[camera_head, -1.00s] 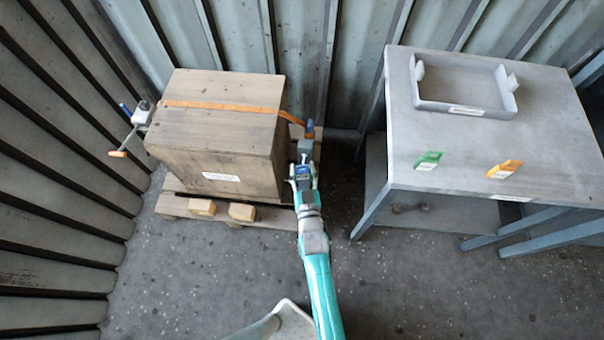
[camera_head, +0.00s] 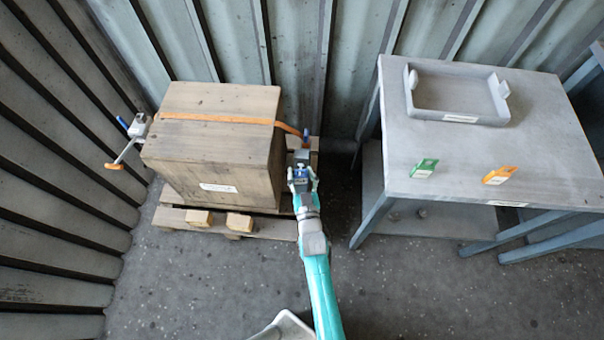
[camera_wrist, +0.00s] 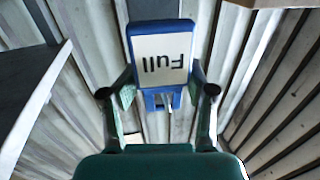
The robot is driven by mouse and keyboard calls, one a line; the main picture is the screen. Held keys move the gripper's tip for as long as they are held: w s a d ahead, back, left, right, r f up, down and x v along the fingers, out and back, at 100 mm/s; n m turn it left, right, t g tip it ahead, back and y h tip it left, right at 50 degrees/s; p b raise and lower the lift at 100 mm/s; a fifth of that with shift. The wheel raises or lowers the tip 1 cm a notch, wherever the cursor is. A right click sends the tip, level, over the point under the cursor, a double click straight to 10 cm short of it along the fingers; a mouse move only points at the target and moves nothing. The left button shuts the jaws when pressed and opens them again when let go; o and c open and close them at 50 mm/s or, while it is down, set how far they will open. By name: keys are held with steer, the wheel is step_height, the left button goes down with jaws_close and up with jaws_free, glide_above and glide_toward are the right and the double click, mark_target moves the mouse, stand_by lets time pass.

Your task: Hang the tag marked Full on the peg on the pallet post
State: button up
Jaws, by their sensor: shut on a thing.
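The Full tag, a blue plate with a white label reading "Full" upside down, stands in the wrist view (camera_wrist: 162,55). My gripper (camera_wrist: 166,100) is shut on its narrower blue lower part, a finger on each side. In the head view my gripper (camera_head: 302,182) with the blue tag (camera_head: 299,172) is just in front of the grey post fitting (camera_head: 302,156) at the crate's right side. That fitting has a blue top end. I cannot make out the peg or whether the tag touches it.
A wooden crate (camera_head: 210,150) with an orange strap stands on a pallet (camera_head: 172,217). A clamp-like fitting with an orange handle (camera_head: 114,166) is at its left. The grey table (camera_head: 450,180) at right holds a tray (camera_head: 458,112), a green tag (camera_head: 424,168) and an orange tag (camera_head: 499,175).

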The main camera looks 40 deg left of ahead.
steer(key=shift+s+a+f, duration=0.2)
steer(key=shift+a+f, duration=0.05)
steer(key=shift+c, duration=0.2)
steer(key=o, duration=1.5)
steer(key=shift+a, duration=0.15)
steer(key=shift+s+d, duration=0.25)
steer(key=shift+d, duration=0.25)
steer(key=v, duration=1.1)
steer(key=shift+r, duration=0.1)
